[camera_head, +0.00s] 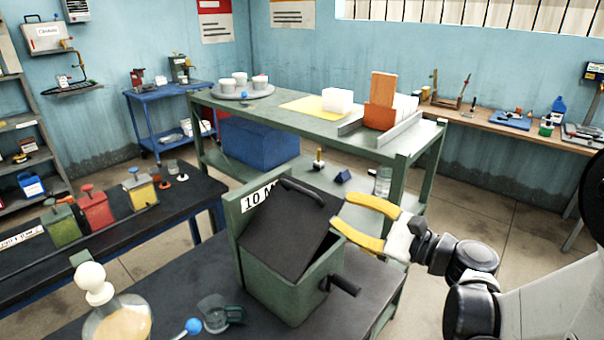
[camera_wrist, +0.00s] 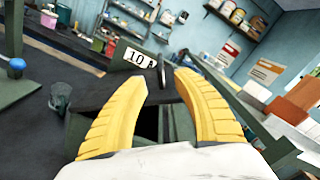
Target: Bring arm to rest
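My gripper (camera_head: 352,222) has yellow fingers and is open and empty in the head view. It is raised at the right side of a green metal box (camera_head: 280,285) with a dark, tilted lid (camera_head: 292,228) that stands partly open. In the wrist view the two fingers (camera_wrist: 160,100) are spread wide, with nothing between them. The box's dark lid (camera_wrist: 112,92) and its "10" label (camera_wrist: 138,58) show behind the fingers. The fingertips look close to the box's edge; I cannot tell whether they touch it.
The box stands on a dark table (camera_head: 190,285) with a glass cup (camera_head: 213,314) and a round decanter (camera_head: 118,318) with a white stopper. Several coloured cans (camera_head: 95,207) stand on the left bench. A green workbench (camera_head: 300,108) lies behind. Open floor (camera_head: 475,205) is at the right.

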